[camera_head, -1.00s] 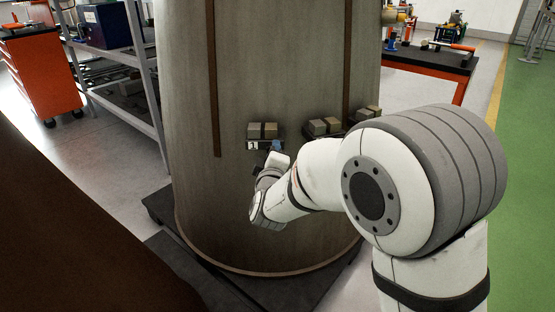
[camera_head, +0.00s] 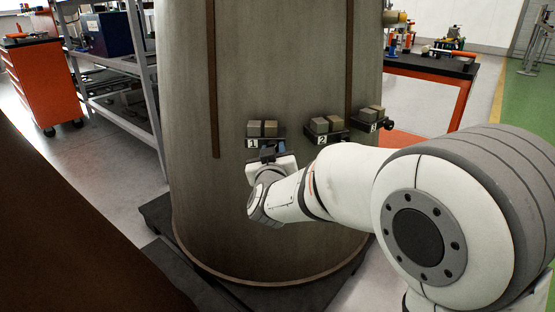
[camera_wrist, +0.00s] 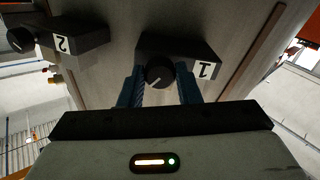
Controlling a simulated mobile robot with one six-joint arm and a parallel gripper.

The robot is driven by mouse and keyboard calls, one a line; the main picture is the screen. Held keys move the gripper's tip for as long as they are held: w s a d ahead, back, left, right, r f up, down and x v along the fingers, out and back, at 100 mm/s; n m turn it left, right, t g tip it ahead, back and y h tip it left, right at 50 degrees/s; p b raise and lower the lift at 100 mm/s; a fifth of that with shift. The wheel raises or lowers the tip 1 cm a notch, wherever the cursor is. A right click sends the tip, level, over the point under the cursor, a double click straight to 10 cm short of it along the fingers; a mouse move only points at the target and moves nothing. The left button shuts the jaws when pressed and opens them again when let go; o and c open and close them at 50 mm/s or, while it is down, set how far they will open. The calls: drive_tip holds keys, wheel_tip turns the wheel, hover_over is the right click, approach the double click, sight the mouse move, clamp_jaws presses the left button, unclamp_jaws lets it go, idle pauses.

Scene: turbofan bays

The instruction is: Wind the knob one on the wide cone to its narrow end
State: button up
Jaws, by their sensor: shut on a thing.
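Knob one (camera_wrist: 160,72) is a dark round knob with a white pointer line, on the underside of the black unit labelled 1 (camera_wrist: 180,48). In the wrist view the line points to the lower left. The unit also shows in the head view (camera_head: 252,143), on the wide grey-brown cone (camera_head: 285,70). My gripper (camera_wrist: 160,88) has its blue fingers on both sides of the knob and is shut on it. In the head view my gripper (camera_head: 268,153) is just below unit 1 and hides the knob. I cannot make out any scale around it.
Unit 2 (camera_head: 322,140) and unit 3 (camera_head: 374,125) sit to the right on the cone. Unit 2 has its own dark knob (camera_wrist: 20,39). A grey shelf rack (camera_head: 120,80) stands left, an orange-framed workbench (camera_head: 425,90) at right. The cone rests on a dark base (camera_head: 158,211).

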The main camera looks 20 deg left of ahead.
drive_tip(key=m+b, duration=0.2)
drive_tip(key=m, duration=0.3)
drive_tip(key=m+b, duration=0.3)
drive_tip(key=m, duration=0.2)
drive_tip(key=shift+a+r, duration=0.2)
drive_tip(key=shift+m, duration=0.3)
drive_tip(key=o, duration=1)
drive_tip(key=shift+f, duration=0.1)
drive_tip(key=shift+d, duration=0.1)
